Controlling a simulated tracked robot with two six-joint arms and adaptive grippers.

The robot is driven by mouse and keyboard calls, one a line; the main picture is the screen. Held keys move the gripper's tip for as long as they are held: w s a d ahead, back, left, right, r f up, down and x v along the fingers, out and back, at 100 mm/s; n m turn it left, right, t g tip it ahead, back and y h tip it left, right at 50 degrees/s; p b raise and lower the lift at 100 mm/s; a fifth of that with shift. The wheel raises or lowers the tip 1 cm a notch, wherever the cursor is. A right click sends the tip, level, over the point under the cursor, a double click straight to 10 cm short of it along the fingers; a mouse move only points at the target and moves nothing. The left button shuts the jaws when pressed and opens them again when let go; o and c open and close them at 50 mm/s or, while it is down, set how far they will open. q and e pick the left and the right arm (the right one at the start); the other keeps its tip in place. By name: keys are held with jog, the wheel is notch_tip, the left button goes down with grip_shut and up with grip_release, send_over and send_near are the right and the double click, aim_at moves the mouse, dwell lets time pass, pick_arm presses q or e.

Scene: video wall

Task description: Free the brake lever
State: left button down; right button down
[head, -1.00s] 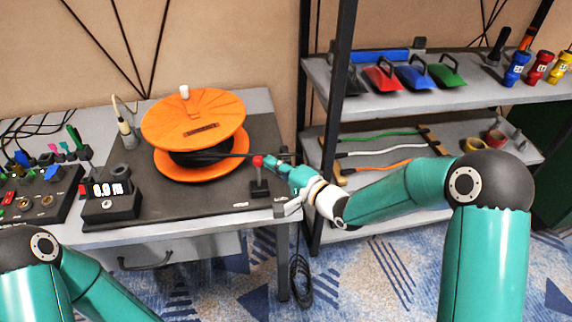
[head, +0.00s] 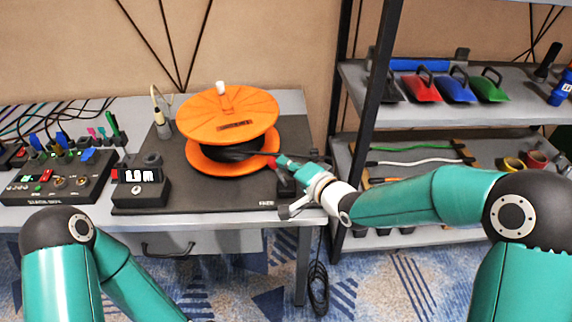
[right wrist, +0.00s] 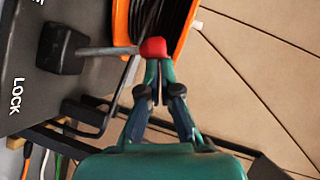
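The brake lever is a grey rod with a red knob (head: 281,161), rising from a black block (head: 287,183) at the right side of the reel's dark base plate. In the right wrist view the red knob (right wrist: 153,47) is at the end of the rod (right wrist: 108,50), and the word LOCK shows beside its block (right wrist: 62,50). My right gripper (head: 292,166) reaches in from the right. In the wrist view its fingers (right wrist: 158,68) are close together, with their tips at the knob and apparently touching it. My left arm bends down out of view, its gripper unseen.
The orange reel (head: 222,117) with dark cable stands just left of the lever. A display box (head: 141,190) and a control panel (head: 58,180) are further left. A shelf post (head: 372,120) rises close behind my right arm. The plate's front reads FREE.

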jog(key=w+d+r+p+v, duration=0.1)
jog(key=d+v, duration=0.1)
jog(key=v, duration=1)
jog(key=shift+d+r, duration=0.15)
jog(key=shift+r, duration=0.2)
